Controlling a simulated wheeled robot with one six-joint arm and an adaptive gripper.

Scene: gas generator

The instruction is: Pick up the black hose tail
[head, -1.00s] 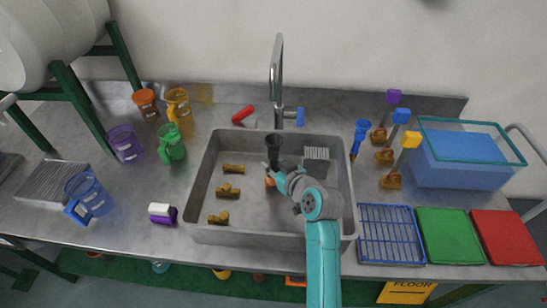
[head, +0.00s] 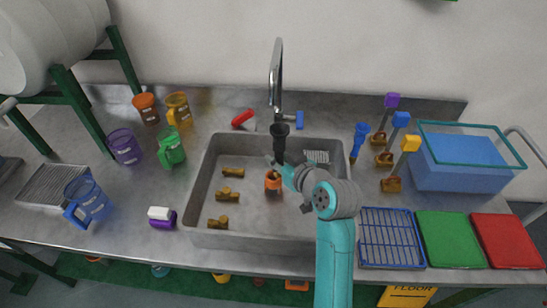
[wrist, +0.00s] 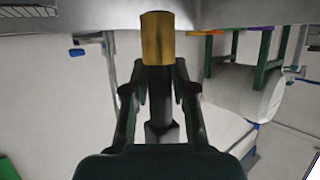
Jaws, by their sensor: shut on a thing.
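My gripper (head: 279,148) is above the back part of the sink, at the end of my teal arm. In the wrist view, my gripper's fingers (wrist: 160,74) are shut around the black hose tail (wrist: 156,92). It is a dark cylinder lying between the fingers, with a brass-coloured end (wrist: 157,38) past the fingertips. In the head view, the dark upright shape at the arm's end blends tail and gripper, so I cannot separate them.
The grey sink (head: 204,192) holds several brass fittings (head: 228,195) and an orange-and-dark piece (head: 273,183). The tap (head: 278,70) stands close behind my gripper. A blue rack (head: 391,238), cutting boards, a blue bin (head: 465,165) and coloured jugs lie around the sink.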

